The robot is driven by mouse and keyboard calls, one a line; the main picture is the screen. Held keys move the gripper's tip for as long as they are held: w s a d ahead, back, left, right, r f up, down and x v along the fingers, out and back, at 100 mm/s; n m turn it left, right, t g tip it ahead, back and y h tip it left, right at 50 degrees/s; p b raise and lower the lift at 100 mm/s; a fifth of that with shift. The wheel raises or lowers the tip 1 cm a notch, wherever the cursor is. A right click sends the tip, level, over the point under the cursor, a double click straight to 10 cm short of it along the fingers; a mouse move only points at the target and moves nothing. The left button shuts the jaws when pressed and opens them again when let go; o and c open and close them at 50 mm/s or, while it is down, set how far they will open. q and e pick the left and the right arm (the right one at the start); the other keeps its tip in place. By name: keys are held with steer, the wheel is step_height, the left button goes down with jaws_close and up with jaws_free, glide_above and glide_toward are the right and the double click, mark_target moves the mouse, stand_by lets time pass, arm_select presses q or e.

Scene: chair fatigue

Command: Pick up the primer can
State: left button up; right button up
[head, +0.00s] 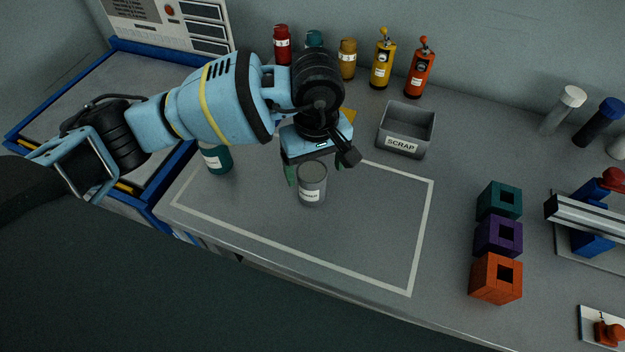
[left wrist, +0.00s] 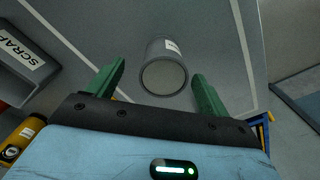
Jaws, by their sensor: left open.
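The primer can (head: 312,183) is a grey cylinder with a white label, standing upright inside the white outline on the table. My left gripper (head: 316,178) is open, pointing down at the can from behind. In the left wrist view the can (left wrist: 164,68) sits just beyond and between the green fingertips of my left gripper (left wrist: 160,78), with gaps on both sides. The can is not gripped. My right gripper is not in view.
A teal can (head: 216,158) stands left of the primer can. A grey SCRAP bin (head: 405,130) is behind to the right. Teal, purple (head: 498,236) and orange blocks stand at right. Bottles line the back wall. The outlined area right of the can is clear.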

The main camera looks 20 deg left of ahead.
arm_select(q)
steer(key=shift+a+f+p, duration=0.15)
steer(key=shift+f, duration=1.2)
steer(key=shift+a+f+p, duration=0.15)
steer(key=shift+f, duration=1.6)
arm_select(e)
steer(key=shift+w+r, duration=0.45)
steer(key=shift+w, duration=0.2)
arm_select(q)
steer(key=c, duration=1.3)
steer(key=shift+o, duration=0.2)
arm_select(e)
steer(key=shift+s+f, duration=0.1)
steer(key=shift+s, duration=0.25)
arm_select(q)
steer(key=shift+r, duration=0.15)
